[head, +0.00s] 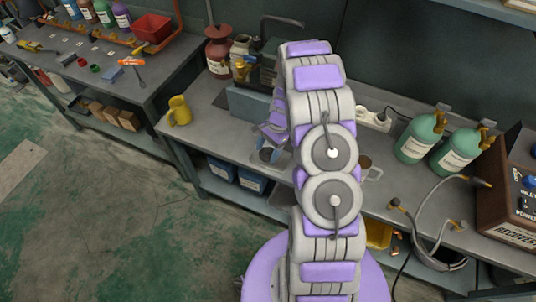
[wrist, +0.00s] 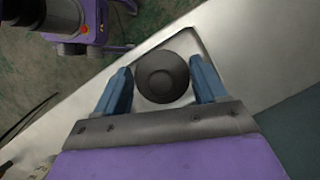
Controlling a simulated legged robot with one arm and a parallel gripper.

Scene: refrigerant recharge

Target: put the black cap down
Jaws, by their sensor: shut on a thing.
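The black cap (wrist: 162,76) shows in the wrist view as a dark round piece with a raised ring in its middle. My gripper (wrist: 162,84) has its two blue fingers on either side of the cap and is shut on it. A pale-edged square (wrist: 204,46) lies behind the cap, over the grey bench top. I cannot tell whether the cap touches it. In the head view my gripper (head: 267,150) points down near the bench's front edge, partly hidden by my arm. The cap is hard to make out there.
The grey bench (head: 215,135) has a yellow jug (head: 179,111) on the left. A mug (head: 372,171), green cylinders (head: 420,138) and hoses (head: 432,222) stand or lie to the right. A recovery machine (head: 510,205) is at the far right. Bench top near the jug is clear.

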